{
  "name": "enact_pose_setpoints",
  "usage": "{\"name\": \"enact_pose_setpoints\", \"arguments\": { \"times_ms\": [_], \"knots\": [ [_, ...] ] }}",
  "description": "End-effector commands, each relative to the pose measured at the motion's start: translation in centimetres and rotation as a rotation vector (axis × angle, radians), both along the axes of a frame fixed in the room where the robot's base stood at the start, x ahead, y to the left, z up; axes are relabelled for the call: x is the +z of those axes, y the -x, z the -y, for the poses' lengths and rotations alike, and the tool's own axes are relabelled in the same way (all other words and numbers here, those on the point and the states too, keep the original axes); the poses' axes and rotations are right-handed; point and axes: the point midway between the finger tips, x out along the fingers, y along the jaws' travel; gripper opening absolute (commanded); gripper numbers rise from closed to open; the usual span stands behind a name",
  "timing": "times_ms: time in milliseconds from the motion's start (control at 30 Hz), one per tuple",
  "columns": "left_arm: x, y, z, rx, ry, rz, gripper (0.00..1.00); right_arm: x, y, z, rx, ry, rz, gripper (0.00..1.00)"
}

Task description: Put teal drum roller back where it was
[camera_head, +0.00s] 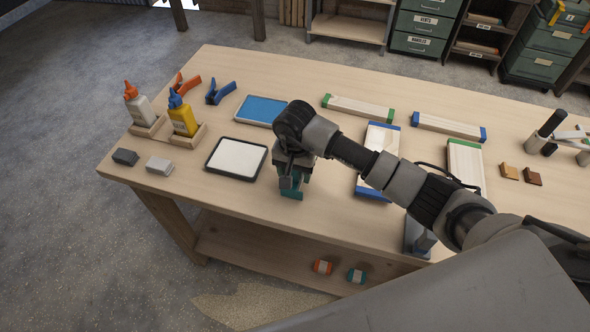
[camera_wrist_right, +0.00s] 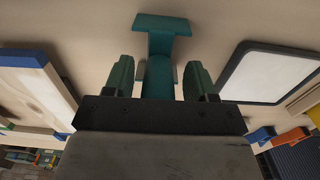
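The teal drum roller (camera_head: 292,188) shows as a small teal piece under my right gripper (camera_head: 290,176), low over the table's front edge area. In the right wrist view the teal roller (camera_wrist_right: 161,28) is T-shaped, with its crossbar away from me and its stem between the fingers. Whether the roller touches the tabletop is hard to tell. My left gripper is not in view.
The wooden table (camera_head: 240,205) holds a white tray (camera_head: 236,158), a blue tray (camera_head: 262,110), glue bottles (camera_head: 183,116) and several boards (camera_head: 358,107). Tabletop left of the gripper's front edge is bare.

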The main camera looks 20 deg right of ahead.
Motion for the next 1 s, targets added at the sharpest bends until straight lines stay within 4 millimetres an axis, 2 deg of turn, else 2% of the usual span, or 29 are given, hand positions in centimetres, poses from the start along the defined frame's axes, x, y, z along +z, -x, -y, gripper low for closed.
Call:
{"name": "enact_pose_setpoints", "arguments": {
  "times_ms": [233, 333, 367, 467, 800, 1000],
  "knots": [
    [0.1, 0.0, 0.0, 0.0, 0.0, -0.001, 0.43, 0.1, 0.0, 0.0, 0.0, -0.001, -0.001, 0.56],
    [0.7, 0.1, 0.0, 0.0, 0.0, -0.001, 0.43, 0.6, 0.0, -0.1, -0.001, -0.002, -0.001, 0.56],
    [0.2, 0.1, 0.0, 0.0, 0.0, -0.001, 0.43, 0.7, -0.1, 0.0, 0.0, -0.002, 0.003, 0.56],
    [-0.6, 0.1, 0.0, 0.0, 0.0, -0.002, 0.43, 2.2, -0.2, 0.0, 0.001, 0.0, 0.007, 0.56],
    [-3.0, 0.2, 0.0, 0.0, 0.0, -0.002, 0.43, 9.4, -0.1, 0.0, 0.0, 0.0, 0.006, 0.56],
    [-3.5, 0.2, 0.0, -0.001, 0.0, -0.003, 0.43, 11.8, 0.0, 0.0, 0.0, 0.0, 0.001, 0.56]
  ]
}}
